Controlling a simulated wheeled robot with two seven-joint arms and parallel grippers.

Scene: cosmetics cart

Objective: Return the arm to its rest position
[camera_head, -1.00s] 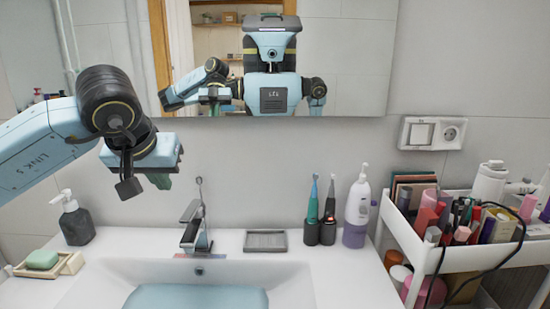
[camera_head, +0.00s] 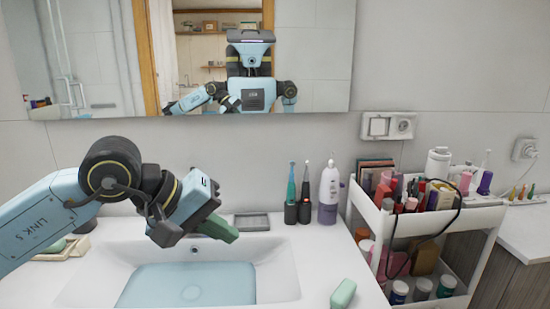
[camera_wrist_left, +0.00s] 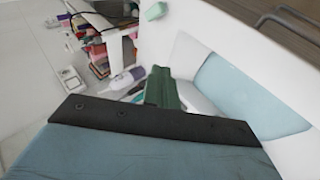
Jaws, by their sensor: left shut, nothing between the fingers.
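My left arm (camera_head: 45,215) comes in from the left and reaches over the left part of the sink. My left gripper (camera_head: 232,236) has green fingers, which are shut and empty. They point right, above the sink and in front of the small grey dish. In the left wrist view the closed green fingers (camera_wrist_left: 163,88) show at the centre with nothing between them. My right gripper does not show directly in any view.
The sink (camera_head: 285,265) lies below the gripper. Two toothbrushes in holders (camera_head: 298,205) and a white-purple bottle (camera_head: 328,195) stand behind it. A green soap (camera_head: 343,293) lies on the front right counter. A loaded white cart (camera_head: 375,225) stands right. A mirror (camera_head: 310,60) hangs behind.

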